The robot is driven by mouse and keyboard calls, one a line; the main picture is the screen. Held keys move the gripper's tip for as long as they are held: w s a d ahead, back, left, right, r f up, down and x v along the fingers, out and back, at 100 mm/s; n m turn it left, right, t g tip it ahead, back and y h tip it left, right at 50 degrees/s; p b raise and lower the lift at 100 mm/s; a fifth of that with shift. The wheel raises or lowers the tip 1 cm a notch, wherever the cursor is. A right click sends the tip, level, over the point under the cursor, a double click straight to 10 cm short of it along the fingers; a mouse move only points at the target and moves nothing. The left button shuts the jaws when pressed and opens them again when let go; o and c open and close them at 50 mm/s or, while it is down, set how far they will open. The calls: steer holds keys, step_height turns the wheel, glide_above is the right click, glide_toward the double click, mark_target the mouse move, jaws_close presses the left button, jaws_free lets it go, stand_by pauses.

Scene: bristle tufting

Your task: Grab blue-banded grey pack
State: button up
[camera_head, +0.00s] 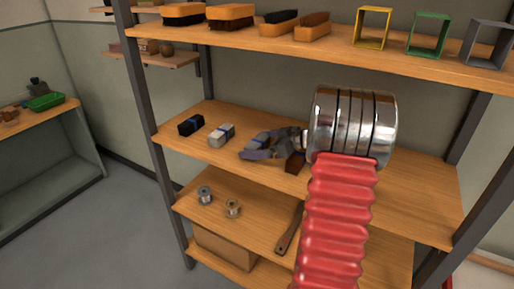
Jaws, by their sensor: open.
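Packs stand in a row on the middle shelf (190,148). A black pack with a blue band (189,125) is at the left, and a pale pack with a blue band (221,134) is beside it. A darker grey pack with a blue band (256,140) is to their right, partly covered by my gripper. My gripper (258,147) is open at this grey pack, with one jaw in front of it. I cannot tell whether the jaws touch it. My red ribbed arm and shiny metal joint hide the shelf further right.
A brown block (294,164) stands close to the right of my gripper, partly hidden. Brushes (231,16) and coloured frames (429,35) sit on the shelf above. Spools (205,195) and a wooden-handled tool (289,230) lie below. Dark uprights (160,130) flank the shelves.

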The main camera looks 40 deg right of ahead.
mark_target(258, 141)
steer(key=shift+c, duration=0.4)
steer(key=c, duration=0.8)
steer(key=shift+r, duration=0.2)
step_height(258, 141, up, 10)
steer(key=shift+f, duration=0.15)
